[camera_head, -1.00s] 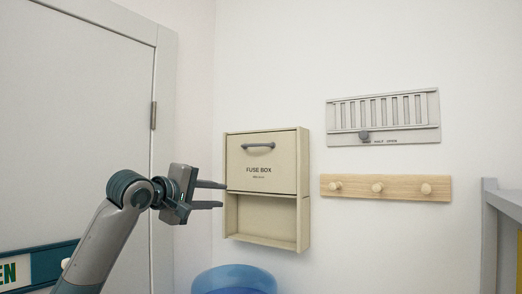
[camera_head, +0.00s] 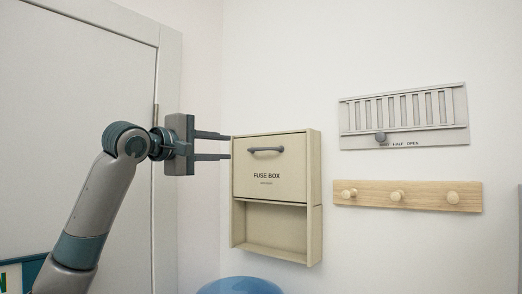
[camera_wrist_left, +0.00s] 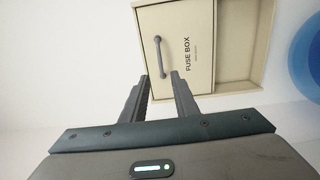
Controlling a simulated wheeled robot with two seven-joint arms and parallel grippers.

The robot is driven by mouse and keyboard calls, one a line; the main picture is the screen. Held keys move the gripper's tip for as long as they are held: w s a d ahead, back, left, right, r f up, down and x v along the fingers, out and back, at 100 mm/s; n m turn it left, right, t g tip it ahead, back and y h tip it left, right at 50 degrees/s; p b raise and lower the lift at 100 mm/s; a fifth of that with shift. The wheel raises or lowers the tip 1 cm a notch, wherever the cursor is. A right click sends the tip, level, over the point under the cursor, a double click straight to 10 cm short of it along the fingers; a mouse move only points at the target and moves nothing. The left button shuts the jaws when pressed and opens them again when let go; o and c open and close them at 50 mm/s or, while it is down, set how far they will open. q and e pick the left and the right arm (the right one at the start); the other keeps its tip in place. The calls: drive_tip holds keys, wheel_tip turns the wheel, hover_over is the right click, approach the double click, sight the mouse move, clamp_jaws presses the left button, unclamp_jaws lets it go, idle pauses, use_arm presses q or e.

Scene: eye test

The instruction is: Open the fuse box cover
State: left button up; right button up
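The fuse box (camera_head: 318,222) is a beige box on the wall, in the middle of the head view. Its cover (camera_head: 270,185), lettered FUSE BOX, fills the upper part, and the lower part stands open as an empty recess. A dark grey bar handle (camera_head: 266,150) sits near the cover's top. My left gripper (camera_head: 231,145) is open and empty, with its fingers pointing at the box's left side, level with the handle. In the left wrist view, the handle (camera_wrist_left: 161,56) lies ahead of the open fingers (camera_wrist_left: 160,76), apart from them. My right gripper is out of view.
A grey slotted vent (camera_head: 405,112) with a dark knob is on the wall at right. A wooden peg rail (camera_head: 425,194) hangs below it. A blue round container (camera_head: 240,286) stands below the box. A grey door (camera_head: 60,120) is at left.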

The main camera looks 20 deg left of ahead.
sight(259, 149)
use_arm(q)
drive_tip(key=p+x, duration=0.9)
drive_tip(key=x, duration=0.7)
drive_tip(key=shift+r, duration=0.15)
drive_tip(key=shift+w+d+p, duration=0.2)
drive_tip(key=shift+w+p, duration=0.15)
drive_tip(key=shift+w, duration=0.1)
clamp_jaws()
idle(0.6)
